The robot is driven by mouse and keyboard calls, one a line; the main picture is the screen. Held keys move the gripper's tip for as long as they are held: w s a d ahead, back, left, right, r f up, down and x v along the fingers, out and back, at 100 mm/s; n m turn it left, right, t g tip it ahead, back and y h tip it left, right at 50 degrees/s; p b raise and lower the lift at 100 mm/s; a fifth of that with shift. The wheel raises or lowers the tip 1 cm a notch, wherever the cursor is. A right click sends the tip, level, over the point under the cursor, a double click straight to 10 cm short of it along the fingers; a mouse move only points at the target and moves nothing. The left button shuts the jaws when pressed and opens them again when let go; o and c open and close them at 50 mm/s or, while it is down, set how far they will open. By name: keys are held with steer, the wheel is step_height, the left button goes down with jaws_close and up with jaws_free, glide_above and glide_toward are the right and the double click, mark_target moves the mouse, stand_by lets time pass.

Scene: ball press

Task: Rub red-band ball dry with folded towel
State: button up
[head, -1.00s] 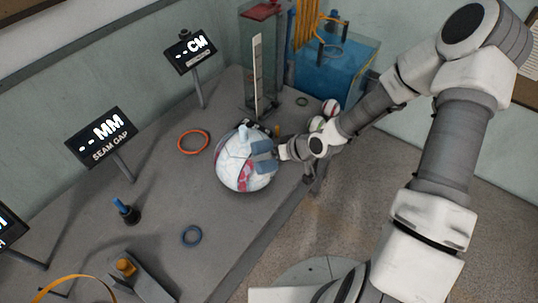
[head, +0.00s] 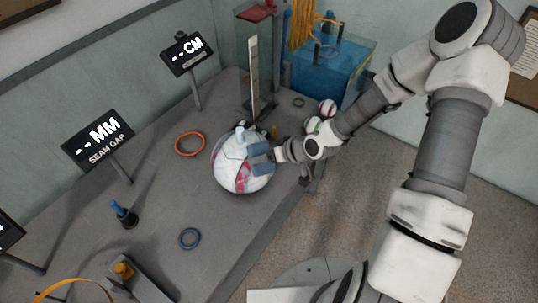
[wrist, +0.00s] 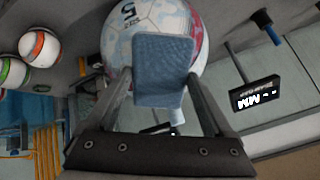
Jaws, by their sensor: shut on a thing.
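A large white ball (head: 229,173) with a red-pink band rests on the grey bench; it also shows in the wrist view (wrist: 120,38), with the band on its right side. My gripper (head: 262,158) is shut on a folded blue towel (head: 257,149). The towel (wrist: 162,68) lies over the near side of the ball and seems to touch it; the contact itself is hidden. A smaller white ball with a red band (head: 327,107) sits beside one with a green band (head: 313,124), behind my wrist.
Displays (head: 98,137) stand along the back. A blue water tank (head: 330,75) is at the far end. The bench around the orange ring is clear.

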steer(key=shift+w+d+r+p, duration=0.1)
steer(key=shift+w+d+p, duration=0.2)
steer(key=shift+w+p, duration=0.1)
steer(key=shift+w+d+p, duration=0.4)
steer(key=shift+w+d, duration=0.15)
steer(key=shift+w, duration=0.15)
steer(key=shift+s+a+b, duration=0.75)
steer(key=shift+s+a, duration=0.15)
steer(key=shift+s, duration=0.3)
steer(key=shift+w, duration=0.1)
